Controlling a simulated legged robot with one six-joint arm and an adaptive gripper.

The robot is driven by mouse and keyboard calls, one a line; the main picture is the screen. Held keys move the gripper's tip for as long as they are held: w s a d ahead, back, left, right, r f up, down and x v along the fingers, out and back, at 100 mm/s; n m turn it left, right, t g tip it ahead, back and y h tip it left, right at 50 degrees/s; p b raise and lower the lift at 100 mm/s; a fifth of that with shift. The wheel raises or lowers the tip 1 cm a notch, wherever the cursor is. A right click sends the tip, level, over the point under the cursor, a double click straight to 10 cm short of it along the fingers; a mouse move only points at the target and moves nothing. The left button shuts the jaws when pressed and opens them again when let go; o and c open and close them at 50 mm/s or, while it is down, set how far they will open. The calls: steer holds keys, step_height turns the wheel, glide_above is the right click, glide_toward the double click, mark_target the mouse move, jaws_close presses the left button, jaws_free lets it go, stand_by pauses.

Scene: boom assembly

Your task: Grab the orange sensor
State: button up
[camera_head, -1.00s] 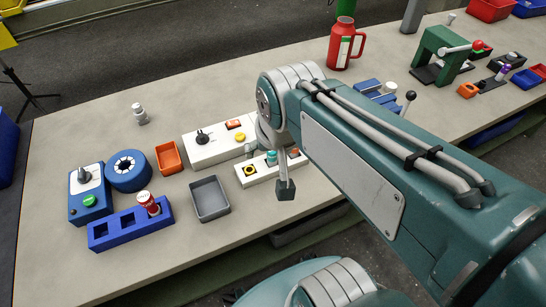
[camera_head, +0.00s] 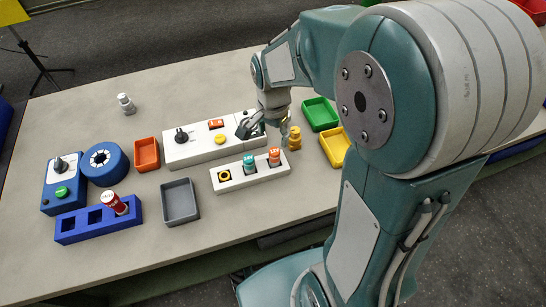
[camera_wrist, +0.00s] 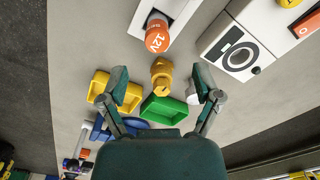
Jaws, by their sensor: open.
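The orange sensor (camera_head: 274,157) stands upright in the right slot of a white holder (camera_head: 234,180), with a teal sensor (camera_head: 249,164) to its left. In the wrist view the orange sensor (camera_wrist: 158,36) shows its round labelled top in the white holder, beyond my fingertips. My gripper (camera_head: 266,130) is open and empty, a little behind the orange sensor in the head view. Its fingers (camera_wrist: 162,85) are spread wide in the wrist view, with a brass-yellow fitting (camera_wrist: 161,75) seen between them. The sensor is not between the fingers.
A white control box (camera_head: 195,148) with a black knob lies behind the holder. The brass-yellow fitting (camera_head: 295,138), a green tray (camera_head: 320,114) and a yellow tray (camera_head: 334,150) stand to the right. A grey tray (camera_head: 180,202) is to the left, with bare table in front.

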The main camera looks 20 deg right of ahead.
mark_target(275, 151)
steer(key=f, duration=0.6)
steer(key=shift+s+d+f, duration=0.1)
steer(key=shift+d+f, duration=0.1)
steer(key=shift+d, duration=0.15)
steer(key=shift+a+f, duration=0.2)
steer(key=shift+f, duration=0.2)
steer(key=shift+a, duration=0.15)
steer(key=shift+d, duration=0.2)
jaws_close()
